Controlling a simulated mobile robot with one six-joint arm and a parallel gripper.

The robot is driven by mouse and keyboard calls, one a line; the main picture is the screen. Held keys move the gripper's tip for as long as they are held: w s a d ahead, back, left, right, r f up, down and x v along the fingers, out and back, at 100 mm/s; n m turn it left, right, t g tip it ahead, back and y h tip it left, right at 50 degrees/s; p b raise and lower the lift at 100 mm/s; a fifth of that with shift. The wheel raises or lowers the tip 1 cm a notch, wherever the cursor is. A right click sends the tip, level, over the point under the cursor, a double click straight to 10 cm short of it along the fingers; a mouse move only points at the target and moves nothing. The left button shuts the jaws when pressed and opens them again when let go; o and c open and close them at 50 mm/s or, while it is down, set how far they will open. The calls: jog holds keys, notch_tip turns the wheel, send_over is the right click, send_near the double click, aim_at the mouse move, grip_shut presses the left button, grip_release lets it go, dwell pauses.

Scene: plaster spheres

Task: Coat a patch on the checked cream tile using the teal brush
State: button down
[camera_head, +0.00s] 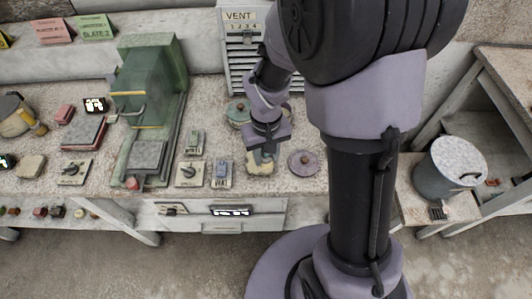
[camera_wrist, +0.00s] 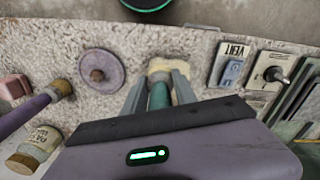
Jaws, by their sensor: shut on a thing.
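My gripper (camera_wrist: 160,88) is shut on a teal, rod-like handle, which I take to be the teal brush (camera_wrist: 159,97). In the wrist view the handle sits between the two grey fingers, and its far end is hidden or merges with what lies beyond. A cream block or tile (camera_wrist: 174,65) shows just past the fingertips; it also shows below my gripper in the head view (camera_head: 261,168). No check pattern can be made out on it. I cannot tell whether the brush touches it. In the head view my gripper (camera_head: 265,148) points down at the bench.
A round purple disc (camera_head: 304,162) with a knob lies right of the cream piece. A VENT label block (camera_wrist: 231,68) and switch plate (camera_wrist: 271,70) lie on its other side. A purple-handled tool (camera_wrist: 40,105) and a labelled jar (camera_wrist: 35,147) are nearby. A metal bucket (camera_head: 450,170) stands far right.

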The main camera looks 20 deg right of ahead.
jog(key=shift+f+b, duration=0.5)
jog(key=shift+f, duration=0.15)
jog(key=shift+s+a, duration=0.3)
jog(key=shift+s, duration=0.6)
jog(key=shift+r, duration=0.1)
jog(key=shift+w+d, duration=0.25)
jog(key=shift+w, duration=0.45)
jog(key=shift+w+d, duration=0.2)
jog(key=shift+w, duration=0.4)
jog(key=shift+w+d, duration=0.15)
jog(key=shift+w, duration=0.4)
jog(key=shift+s+a, duration=0.3)
jog(key=shift+s, duration=0.65)
jog(key=shift+s+a, duration=0.3)
jog(key=shift+s, duration=0.65)
jog(key=shift+w, duration=0.1)
